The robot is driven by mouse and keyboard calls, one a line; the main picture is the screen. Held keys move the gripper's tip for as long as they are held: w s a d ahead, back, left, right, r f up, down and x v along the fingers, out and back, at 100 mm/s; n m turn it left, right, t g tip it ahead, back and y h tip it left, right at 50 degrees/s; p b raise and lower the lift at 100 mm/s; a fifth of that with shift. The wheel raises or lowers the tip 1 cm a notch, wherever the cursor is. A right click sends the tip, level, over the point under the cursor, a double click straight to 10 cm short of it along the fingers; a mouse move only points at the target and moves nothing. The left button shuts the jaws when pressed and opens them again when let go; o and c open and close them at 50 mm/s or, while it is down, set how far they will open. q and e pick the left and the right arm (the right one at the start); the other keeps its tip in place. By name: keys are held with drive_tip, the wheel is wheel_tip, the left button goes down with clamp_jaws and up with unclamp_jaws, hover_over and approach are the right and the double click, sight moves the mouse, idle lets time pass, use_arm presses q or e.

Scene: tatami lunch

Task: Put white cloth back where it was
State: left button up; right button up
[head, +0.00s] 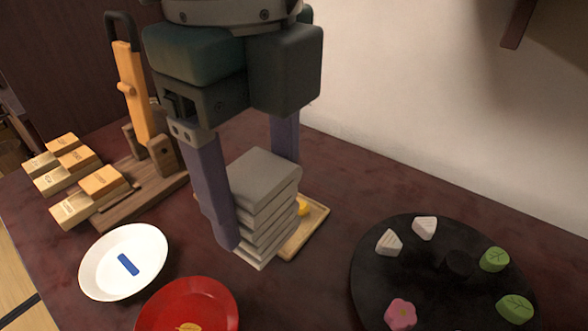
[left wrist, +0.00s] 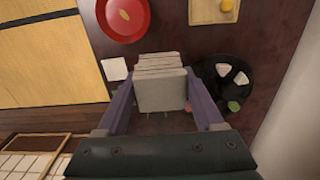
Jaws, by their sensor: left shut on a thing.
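The white cloth (head: 262,207) is a thick, greyish-white folded stack with several layers. My left gripper (head: 258,215) comes down from above, with one purple finger on each side of the cloth, and is shut on it. The far finger is partly hidden behind the stack. In the left wrist view the cloth (left wrist: 160,88) sits between the two fingers (left wrist: 162,95). I cannot tell whether its bottom touches the table. My right gripper is in neither view.
A small wooden tray (head: 306,232) with a yellow thing lies just behind the cloth. A white plate (head: 96,272) and red plate (head: 210,290) are in front. A black round plate (head: 440,290) with sweets is right. A wooden stand (head: 150,190) and labelled blocks are left.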

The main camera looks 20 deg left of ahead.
use_arm(q)
drive_tip(key=shift+s+d+f+b, duration=0.1)
drive_tip(key=shift+f+b, duration=1.15)
drive_tip(key=shift+f, duration=3.4)
drive_tip(key=shift+d+f+b, duration=0.1)
drive_tip(key=shift+f+b, duration=1.15)
drive_tip(key=shift+f, duration=3.35)
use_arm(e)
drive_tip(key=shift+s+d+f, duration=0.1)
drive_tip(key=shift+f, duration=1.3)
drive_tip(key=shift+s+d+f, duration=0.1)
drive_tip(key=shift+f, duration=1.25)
use_arm(q)
drive_tip(key=shift+f, duration=0.2)
drive_tip(key=o, duration=1.3)
